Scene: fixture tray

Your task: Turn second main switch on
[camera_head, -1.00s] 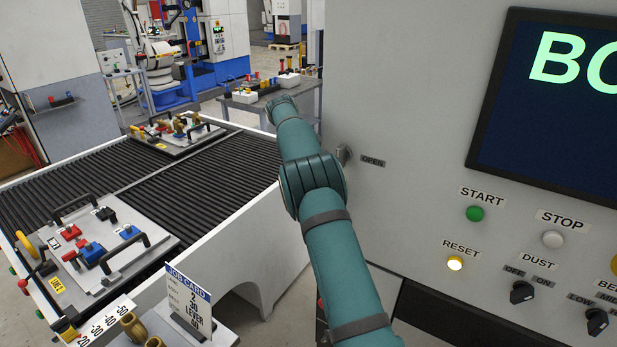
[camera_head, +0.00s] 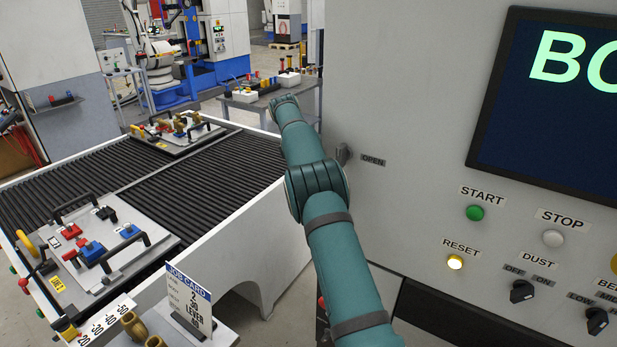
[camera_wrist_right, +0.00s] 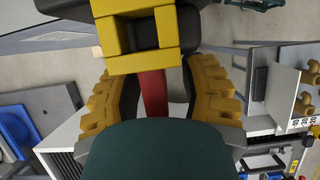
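My right arm, teal, crosses the middle of the head view. Its far end points away past the grey machine's left edge, and its gripper cannot be made out there. In the right wrist view my right gripper (camera_wrist_right: 160,88) has its two yellow-padded fingers spread apart. A red bar (camera_wrist_right: 153,95) shows between them, with visible gaps on both sides. A yellow block with a black centre (camera_wrist_right: 138,38) lies just beyond the bar. It may be the switch, but I cannot tell which one or its setting. My left gripper is not in view.
The grey machine (camera_head: 400,220) fills the right, with a screen (camera_head: 560,110), lit RESET button (camera_head: 455,263) and DUST knob (camera_head: 522,291). A roller conveyor (camera_head: 190,180) with a fixture tray (camera_head: 125,265) stands left. A job card (camera_head: 190,300) stands in front.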

